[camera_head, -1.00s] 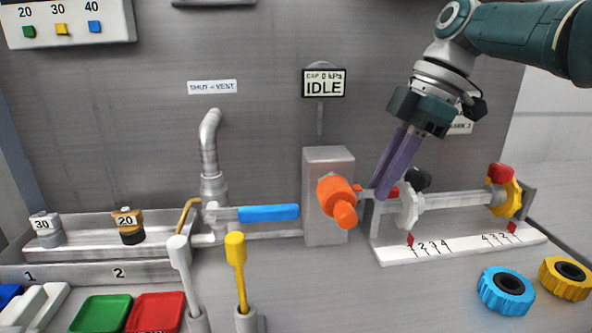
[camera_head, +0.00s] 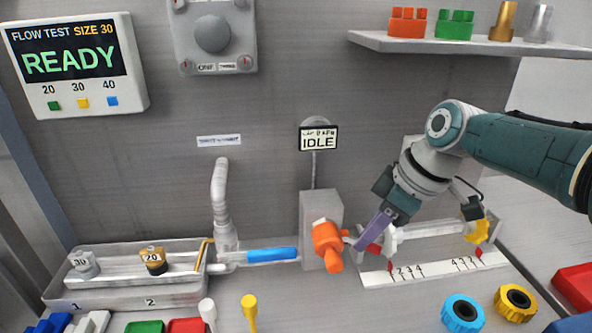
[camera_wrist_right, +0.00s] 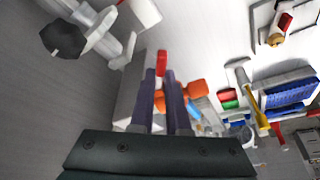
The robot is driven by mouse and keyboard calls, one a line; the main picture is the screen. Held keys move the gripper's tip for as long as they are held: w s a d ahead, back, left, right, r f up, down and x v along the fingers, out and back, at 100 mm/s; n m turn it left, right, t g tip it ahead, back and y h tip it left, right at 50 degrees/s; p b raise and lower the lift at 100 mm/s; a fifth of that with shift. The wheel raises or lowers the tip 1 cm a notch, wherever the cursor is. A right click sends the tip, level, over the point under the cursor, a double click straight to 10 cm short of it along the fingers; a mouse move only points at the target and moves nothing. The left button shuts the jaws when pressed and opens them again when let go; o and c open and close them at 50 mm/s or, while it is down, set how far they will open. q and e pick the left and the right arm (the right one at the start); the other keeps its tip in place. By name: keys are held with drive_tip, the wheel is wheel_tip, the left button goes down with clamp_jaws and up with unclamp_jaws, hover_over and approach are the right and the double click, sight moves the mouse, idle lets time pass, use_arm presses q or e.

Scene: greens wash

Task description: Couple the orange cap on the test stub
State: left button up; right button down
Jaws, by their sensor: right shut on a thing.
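The orange cap (camera_head: 328,240) sits at the front of a grey block (camera_head: 320,208) in the middle of the bench. The stub behind it is hidden, so I cannot tell how far on the cap is. My right gripper (camera_head: 368,244) is just right of the cap, its purple fingers slanting down and left. The fingers are shut on what looks like the cap's side arm. In the right wrist view, orange shows between and beside the fingers (camera_wrist_right: 160,100), with a red end (camera_wrist_right: 161,62) beyond the tips. My left gripper is not in view.
A scaled rail (camera_head: 440,262) with a white disc lies close right of my gripper. Blue (camera_head: 463,313) and yellow (camera_head: 515,300) rings lie front right. A shelf (camera_head: 460,45) holds parts above. The display (camera_head: 70,62) reads READY.

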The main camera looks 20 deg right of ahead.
drive_tip(key=m, duration=0.1)
drive_tip(key=m+p, duration=0.1)
drive_tip(key=p, duration=0.1)
drive_tip(key=shift+s+a+m+h, duration=0.25)
drive_tip(key=shift+a+m+h, duration=0.05)
drive_tip(key=shift+a+m, duration=0.1)
drive_tip(key=c, duration=0.9)
unclamp_jaws()
